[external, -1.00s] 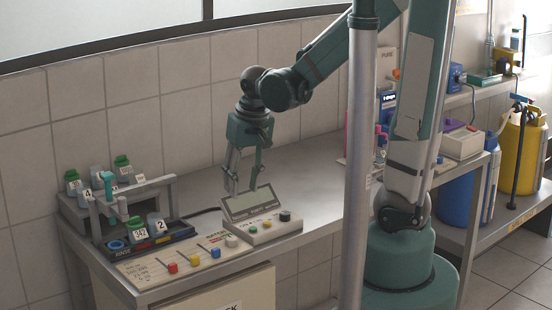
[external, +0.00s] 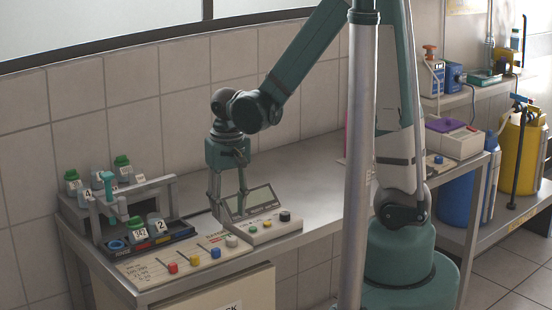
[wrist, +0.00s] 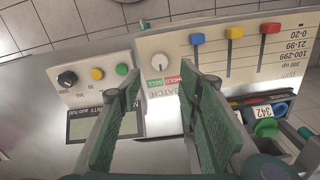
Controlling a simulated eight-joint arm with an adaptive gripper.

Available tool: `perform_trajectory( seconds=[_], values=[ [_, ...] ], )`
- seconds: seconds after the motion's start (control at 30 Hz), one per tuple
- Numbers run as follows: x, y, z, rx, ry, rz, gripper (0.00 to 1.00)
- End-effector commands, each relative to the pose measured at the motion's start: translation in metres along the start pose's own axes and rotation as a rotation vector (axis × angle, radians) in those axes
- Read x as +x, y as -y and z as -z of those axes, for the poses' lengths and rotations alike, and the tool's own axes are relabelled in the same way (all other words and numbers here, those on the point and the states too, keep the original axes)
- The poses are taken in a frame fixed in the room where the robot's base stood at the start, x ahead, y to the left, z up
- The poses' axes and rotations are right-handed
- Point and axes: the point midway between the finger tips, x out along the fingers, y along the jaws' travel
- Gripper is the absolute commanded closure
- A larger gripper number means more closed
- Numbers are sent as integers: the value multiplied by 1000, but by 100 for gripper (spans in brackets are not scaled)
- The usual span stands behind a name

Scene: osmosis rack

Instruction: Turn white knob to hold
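The white knob (wrist: 159,62) is round and sits on a pale panel with small red and green labels beside it. It shows in the wrist view between and just beyond my fingertips. In the external view the white knob (external: 231,241) is at the right end of the panel (external: 150,270). My gripper (external: 230,215) points down above and behind the knob, with its fingers apart and nothing between them. The wrist view shows both green finger pads of my gripper (wrist: 160,78) spread either side of the knob, apart from it. I cannot read the knob's pointer or its exact setting.
Red (wrist: 270,28), yellow (wrist: 234,32) and blue (wrist: 197,38) sliders share the panel. A display box (external: 262,226) with a black knob and coloured buttons stands close to the right finger. A bottle rack (external: 120,200) stands to the left.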

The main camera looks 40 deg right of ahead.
Motion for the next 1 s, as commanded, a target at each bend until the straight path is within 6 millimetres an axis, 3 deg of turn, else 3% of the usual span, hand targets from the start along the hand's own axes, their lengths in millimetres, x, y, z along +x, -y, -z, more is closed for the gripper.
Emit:
perform_trajectory(
  seconds=[0.47,1.0],
  values=[
    [8,0,1,0,0,0,65],
    [55,0,0,0,-1,0,65]
  ],
)
